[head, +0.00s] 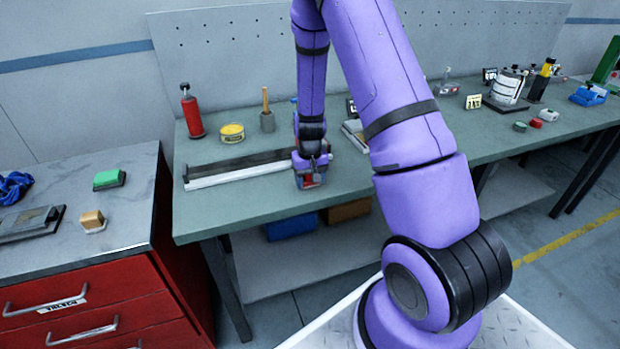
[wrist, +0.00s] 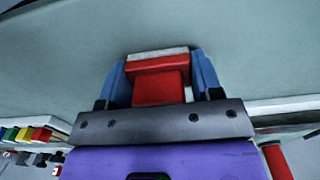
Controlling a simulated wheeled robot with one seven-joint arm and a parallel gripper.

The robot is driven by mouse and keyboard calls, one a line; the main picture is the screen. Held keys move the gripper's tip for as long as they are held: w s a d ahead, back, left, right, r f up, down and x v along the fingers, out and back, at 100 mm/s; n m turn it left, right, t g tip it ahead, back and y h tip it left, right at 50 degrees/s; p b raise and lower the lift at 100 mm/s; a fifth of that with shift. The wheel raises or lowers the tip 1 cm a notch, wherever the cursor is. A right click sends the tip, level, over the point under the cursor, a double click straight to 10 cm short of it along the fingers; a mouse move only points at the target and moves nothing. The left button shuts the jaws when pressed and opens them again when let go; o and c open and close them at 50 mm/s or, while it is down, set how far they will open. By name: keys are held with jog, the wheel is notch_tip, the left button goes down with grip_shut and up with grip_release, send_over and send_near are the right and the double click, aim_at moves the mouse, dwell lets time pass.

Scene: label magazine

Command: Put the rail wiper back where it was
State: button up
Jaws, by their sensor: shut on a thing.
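My gripper (head: 310,184) points down over the green workbench, by the right end of the long rail (head: 225,174). In the wrist view, its two blue fingers (wrist: 162,85) are shut on a red block with a pale pad along its far edge, which I take for the rail wiper (wrist: 158,86). A bit of its red shows in the head view (head: 307,180). I cannot tell whether the pad touches the bench. Part of the rail (wrist: 285,106) shows behind the gripper in the wrist view. My arm hides some of the bench.
A red bottle (head: 192,112), yellow tin (head: 232,133) and wooden-handled brush (head: 267,115) stand behind the rail. A grey tray (head: 352,133) is partly hidden by my arm. The red cabinet (head: 90,300) at left holds a green-topped block (head: 108,179) and a tan block (head: 92,220). The bench front is bare.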

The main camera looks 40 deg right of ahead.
jog(key=shift+f, duration=0.1)
jog(key=o, duration=1.1)
jog(key=shift+c, duration=0.2)
notch_tip(320, 180, up, 13)
jog(key=shift+a+f, duration=0.1)
jog(key=shift+f, duration=0.05)
jog(key=s+a+r+n+t, duration=0.1)
jog(key=s+a+r, duration=0.35)
jog(key=r, duration=0.45)
jog(key=s+a+r+n+t, duration=0.1)
jog(key=s+a+r+t, duration=0.15)
jog(key=s+r, duration=0.45)
jog(key=s+a+r+t, duration=0.1)
jog(key=s+a+r, duration=0.2)
jog(key=s+r, duration=0.2)
jog(key=s+a+r+n, duration=0.1)
jog(key=s+a+r, duration=0.2)
jog(key=s, duration=0.7)
notch_tip(320, 180, up, 2)
jog(key=shift+r+t, duration=0.25)
jog(key=shift+t, duration=0.1)
